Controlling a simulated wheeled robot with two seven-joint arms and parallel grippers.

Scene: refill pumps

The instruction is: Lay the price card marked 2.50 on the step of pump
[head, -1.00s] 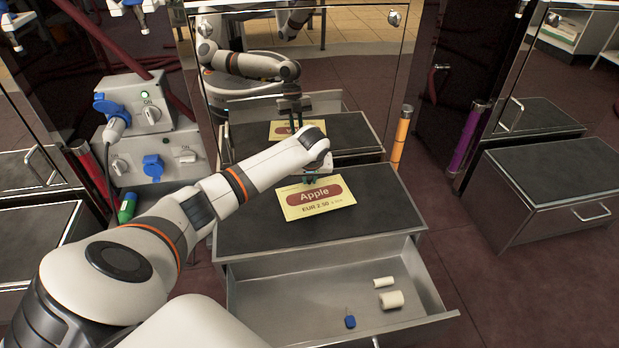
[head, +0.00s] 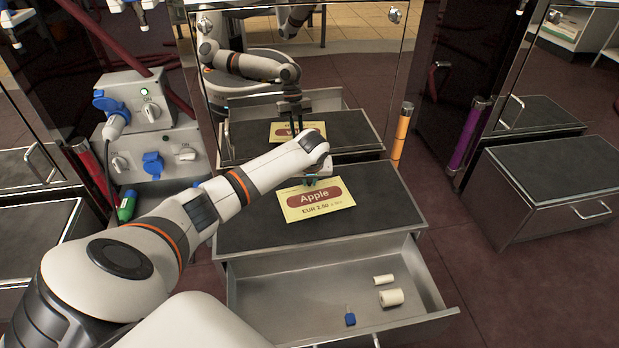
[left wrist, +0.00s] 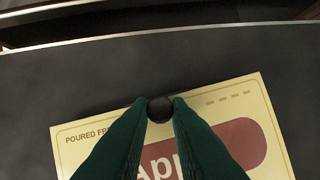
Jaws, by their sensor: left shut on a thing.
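The yellow price card (head: 315,201) has a red oval reading "Apple" and the text "EUR 2.50". In the head view it lies over the dark step (head: 370,210) of the middle pump; whether it touches the surface is hard to tell. My left gripper (head: 312,181) is at the card's far edge. In the left wrist view the green fingertips (left wrist: 160,108) close around a small dark round knob at the edge of the card (left wrist: 215,120). My right gripper is not in view.
Below the step an open drawer (head: 290,295) holds white rolls (head: 391,298) and a small blue-tagged item (head: 350,318). A mirror-like pump front (head: 350,60) stands behind the step. Grey socket boxes (head: 150,165) stand at left, an orange post (head: 402,130) at right.

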